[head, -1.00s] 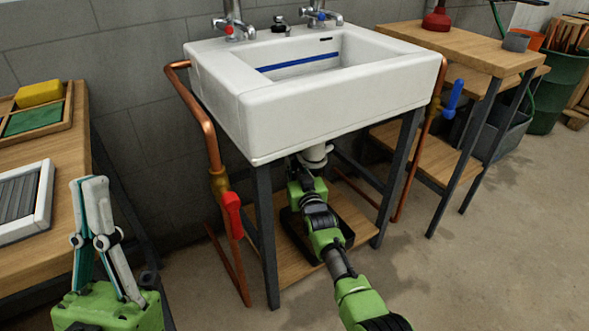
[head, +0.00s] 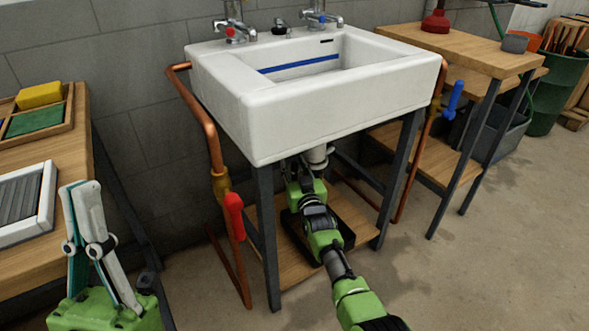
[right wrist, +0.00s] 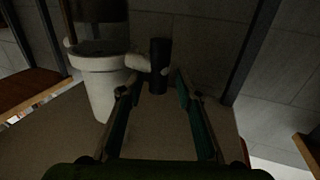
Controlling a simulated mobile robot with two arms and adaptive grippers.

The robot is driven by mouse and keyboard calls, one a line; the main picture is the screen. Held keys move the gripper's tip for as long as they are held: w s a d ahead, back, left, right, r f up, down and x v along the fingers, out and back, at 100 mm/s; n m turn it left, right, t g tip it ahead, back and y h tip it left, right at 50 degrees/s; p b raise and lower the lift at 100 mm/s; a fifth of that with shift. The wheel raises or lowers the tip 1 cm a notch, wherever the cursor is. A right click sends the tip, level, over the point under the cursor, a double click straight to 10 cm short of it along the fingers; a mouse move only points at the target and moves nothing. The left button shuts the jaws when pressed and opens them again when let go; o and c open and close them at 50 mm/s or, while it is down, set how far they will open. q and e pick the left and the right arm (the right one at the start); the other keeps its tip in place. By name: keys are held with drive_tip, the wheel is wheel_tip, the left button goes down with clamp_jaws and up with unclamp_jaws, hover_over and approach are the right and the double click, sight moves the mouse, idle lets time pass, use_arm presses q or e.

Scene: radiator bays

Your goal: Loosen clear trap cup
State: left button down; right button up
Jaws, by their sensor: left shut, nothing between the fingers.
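The white trap body (right wrist: 99,85) hangs under the sink; its lower white part also shows in the head view (head: 319,155). In the right wrist view a dark, see-through-looking cylinder (right wrist: 100,36) adjoins its wide rim; I take it for the clear trap cup, though it is dim. My right gripper (right wrist: 160,86) is open under the basin, its fingers to the right of the trap body with nothing held. My left gripper (head: 81,190) is shut and empty, upright at the left.
A dark cylinder (right wrist: 160,64) with a white piece beside it shows beyond my right fingers. The sink (head: 300,110) stands on dark legs above a black tray (head: 343,232) on a wooden shelf. A red-handled valve (head: 234,215) is on the copper pipe. The left workbench (head: 70,165) is near my left gripper.

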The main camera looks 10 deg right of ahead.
drive_tip(key=s, duration=1.2)
drive_tip(key=shift+d, duration=0.2)
